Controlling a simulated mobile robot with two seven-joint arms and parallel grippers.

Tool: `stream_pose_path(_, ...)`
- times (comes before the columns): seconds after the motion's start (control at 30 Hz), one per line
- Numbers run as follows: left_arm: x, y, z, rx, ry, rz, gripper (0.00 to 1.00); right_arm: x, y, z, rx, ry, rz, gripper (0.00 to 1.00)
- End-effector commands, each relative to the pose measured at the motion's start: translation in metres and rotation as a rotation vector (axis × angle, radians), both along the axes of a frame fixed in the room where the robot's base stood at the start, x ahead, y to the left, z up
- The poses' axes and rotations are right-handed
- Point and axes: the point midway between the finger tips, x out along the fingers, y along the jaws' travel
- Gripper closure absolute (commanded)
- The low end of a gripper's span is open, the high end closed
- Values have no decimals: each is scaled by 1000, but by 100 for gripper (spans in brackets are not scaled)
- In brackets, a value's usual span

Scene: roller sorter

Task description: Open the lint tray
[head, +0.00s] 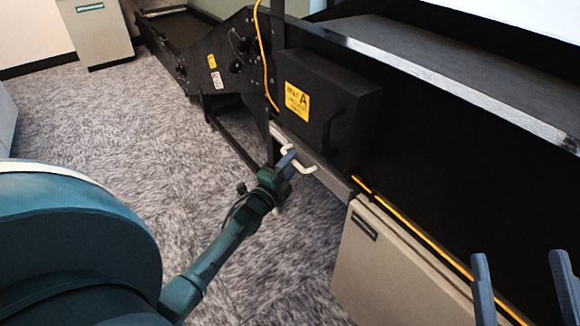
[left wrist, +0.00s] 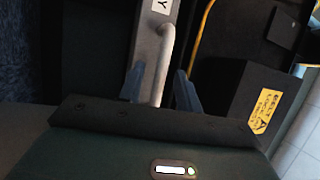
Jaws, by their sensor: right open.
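The lint tray appears to be the narrow grey front (head: 327,174) low on the black machine, below the black box. It carries a pale bent handle (head: 305,168). In the left wrist view the handle (left wrist: 166,55) runs down between my fingers, and part of a white label (left wrist: 161,6) ending in "Y" shows on the front. My left gripper (head: 287,160) is at the handle; in the left wrist view its two blue fingers (left wrist: 160,88) stand on either side of the bar, with gaps visible. My right gripper (head: 522,272) is open and empty at the lower right.
A black box (head: 335,105) with a yellow sign (head: 297,101) sits above the tray front. An orange cable (head: 263,65) hangs beside it. A beige panel (head: 390,270) lies to the right, below the yellow-edged belt. Carpet (head: 130,130) is clear at the left.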

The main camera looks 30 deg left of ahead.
Motion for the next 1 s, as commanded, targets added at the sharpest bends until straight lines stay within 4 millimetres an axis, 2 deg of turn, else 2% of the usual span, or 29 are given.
stream_pose_path(0.23,0,0,0,0,1,0,67,0,0,1,-1,-3,0,33)
stream_pose_path(0.63,0,0,0,0,0,0,100,0,0,1,-1,-2,-1,33)
stream_pose_path(1.0,0,0,0,0,0,0,100,0,0,0,-2,-1,-1,33)
